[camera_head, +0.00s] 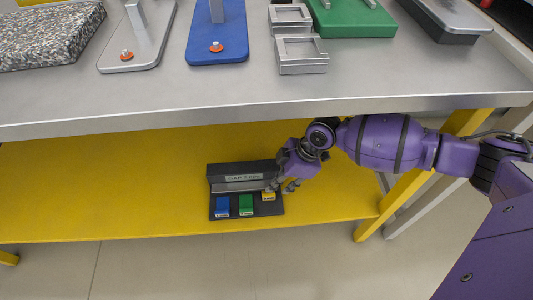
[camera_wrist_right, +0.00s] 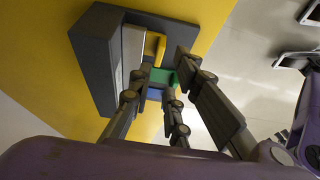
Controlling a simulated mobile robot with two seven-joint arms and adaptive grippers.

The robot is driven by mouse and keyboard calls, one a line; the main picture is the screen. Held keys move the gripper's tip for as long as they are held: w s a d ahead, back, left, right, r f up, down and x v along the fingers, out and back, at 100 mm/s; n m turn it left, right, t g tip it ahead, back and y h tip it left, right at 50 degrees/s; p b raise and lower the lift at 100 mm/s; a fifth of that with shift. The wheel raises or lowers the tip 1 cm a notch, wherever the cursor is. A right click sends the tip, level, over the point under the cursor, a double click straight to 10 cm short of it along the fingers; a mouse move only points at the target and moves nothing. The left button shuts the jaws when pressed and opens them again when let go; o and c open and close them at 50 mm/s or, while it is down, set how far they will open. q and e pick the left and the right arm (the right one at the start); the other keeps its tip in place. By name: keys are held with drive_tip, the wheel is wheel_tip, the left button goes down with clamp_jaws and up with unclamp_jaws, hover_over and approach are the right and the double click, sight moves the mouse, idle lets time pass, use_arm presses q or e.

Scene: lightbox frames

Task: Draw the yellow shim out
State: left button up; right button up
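The yellow shim (camera_head: 268,196) sits in the right slot of a dark grey holder (camera_head: 232,213) on the lower yellow shelf. A blue shim (camera_head: 222,206) and a green shim (camera_head: 246,205) sit in the slots left of it. My right gripper (camera_head: 287,187) is beside the yellow shim at the holder's right end. In the right wrist view the yellow shim (camera_wrist_right: 155,45) shows beyond the open fingers (camera_wrist_right: 164,74), and nothing is held between them. Whether a finger touches the holder is unclear. My left gripper is not in view.
The grey worktop (camera_head: 380,85) overhangs the lower shelf (camera_head: 110,195), with my right arm reaching in below its edge. A yellow leg (camera_head: 398,200) stands at the shelf's right end. The shelf left of the holder is clear. Stands and boxes are on the worktop.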

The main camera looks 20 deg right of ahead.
sight(269, 194)
drive_tip(key=b+x, duration=0.2)
drive_tip(key=x, duration=0.5)
drive_tip(key=shift+w, duration=0.2)
drive_tip(key=shift+r, duration=0.1)
drive_tip(key=shift+c, duration=0.3)
clamp_jaws()
